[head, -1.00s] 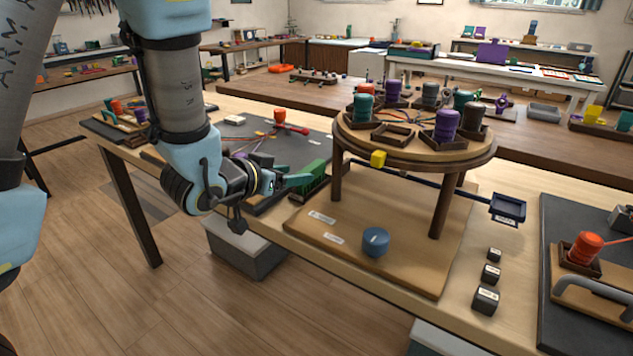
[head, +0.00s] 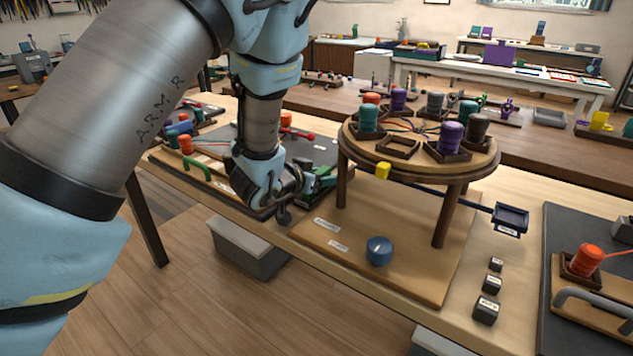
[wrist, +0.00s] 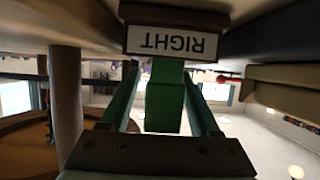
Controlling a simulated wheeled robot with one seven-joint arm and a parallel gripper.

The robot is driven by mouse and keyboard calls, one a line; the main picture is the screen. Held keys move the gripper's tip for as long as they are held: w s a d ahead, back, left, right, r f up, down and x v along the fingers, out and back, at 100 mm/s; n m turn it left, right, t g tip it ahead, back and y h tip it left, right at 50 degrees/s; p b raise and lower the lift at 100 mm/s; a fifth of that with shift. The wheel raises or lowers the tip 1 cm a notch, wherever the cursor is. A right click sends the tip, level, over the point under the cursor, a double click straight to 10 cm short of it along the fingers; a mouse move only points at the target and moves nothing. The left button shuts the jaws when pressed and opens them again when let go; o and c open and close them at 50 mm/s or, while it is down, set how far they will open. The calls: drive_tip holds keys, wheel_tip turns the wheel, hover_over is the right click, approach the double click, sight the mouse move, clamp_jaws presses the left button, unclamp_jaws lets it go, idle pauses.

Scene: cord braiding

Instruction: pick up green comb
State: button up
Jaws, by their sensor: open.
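The green comb (head: 328,170) stands at the left edge of the round-topped stand in the head view, partly hidden by my gripper. My gripper (head: 312,184) is right beside it, low over the bench. In the wrist view a green block, which looks like the comb (wrist: 165,98), lies between the two teal fingers of my gripper (wrist: 162,82). The fingers are apart on either side of it. An upside-down white label reading RIGHT (wrist: 172,43) sits just beyond it. I cannot tell whether either finger touches the comb.
The round braiding stand (head: 375,165) with several bobbins rises close to the right of my gripper. A blue knob (head: 379,251) is on its base board. Small dark blocks (head: 492,283) are at the right front.

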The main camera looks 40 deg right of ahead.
clamp_jaws()
idle(0.5)
